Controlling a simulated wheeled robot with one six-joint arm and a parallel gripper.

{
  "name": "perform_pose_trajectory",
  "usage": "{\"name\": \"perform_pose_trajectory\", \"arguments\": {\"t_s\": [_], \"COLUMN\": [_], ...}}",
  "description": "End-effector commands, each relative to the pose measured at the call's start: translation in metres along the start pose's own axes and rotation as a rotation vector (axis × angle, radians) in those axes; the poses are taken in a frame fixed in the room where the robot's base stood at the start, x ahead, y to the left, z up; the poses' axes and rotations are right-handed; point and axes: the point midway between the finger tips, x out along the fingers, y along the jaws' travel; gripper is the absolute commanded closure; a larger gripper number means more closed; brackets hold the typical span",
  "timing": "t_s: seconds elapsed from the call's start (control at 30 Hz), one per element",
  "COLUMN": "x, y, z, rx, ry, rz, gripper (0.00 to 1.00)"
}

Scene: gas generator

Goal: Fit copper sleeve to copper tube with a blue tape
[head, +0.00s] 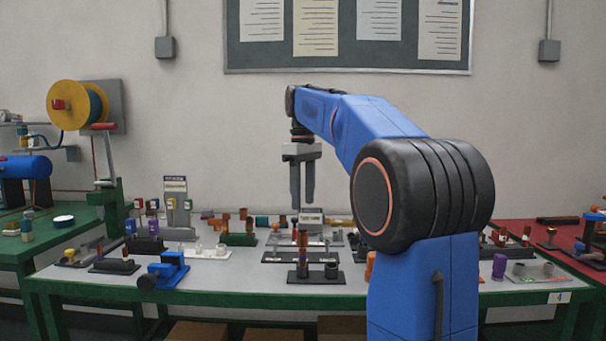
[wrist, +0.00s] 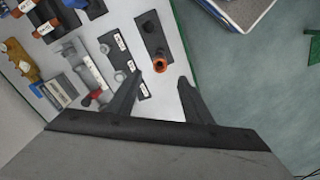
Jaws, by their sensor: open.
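My gripper (head: 302,205) points down, open and empty, above the middle of the table in the head view. In the wrist view its fingertips (wrist: 160,78) are apart. An upright copper tube (head: 302,253) stands on a black base (head: 316,279) below my gripper. In the wrist view the copper tube's open top (wrist: 160,64) appears just ahead of the gap between the fingertips. Blue tape cannot be made out on it. Several copper-coloured pieces are in view, and I cannot tell which is the sleeve.
A dark cylinder (head: 331,270) stands beside the tube on the same base. Labelled black bases lie behind it. A blue vise (head: 163,272) is on the table's left part. An orange-brown piece (head: 370,264) shows beside my arm. The table's front edge is green.

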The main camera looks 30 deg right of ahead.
Motion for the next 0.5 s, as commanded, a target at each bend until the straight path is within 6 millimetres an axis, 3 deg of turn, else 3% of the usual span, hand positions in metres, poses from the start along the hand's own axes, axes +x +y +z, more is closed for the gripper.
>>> {"name": "perform_pose_trajectory", "arguments": {"t_s": [0.2, 0.5], "x": [-0.040, -0.064], "y": [0.001, 0.000], "z": [-0.001, 0.000], "rx": [0.000, 0.000], "ry": [0.001, 0.000], "rz": [0.001, 0.000], "gripper": [0.54, 0.54]}}
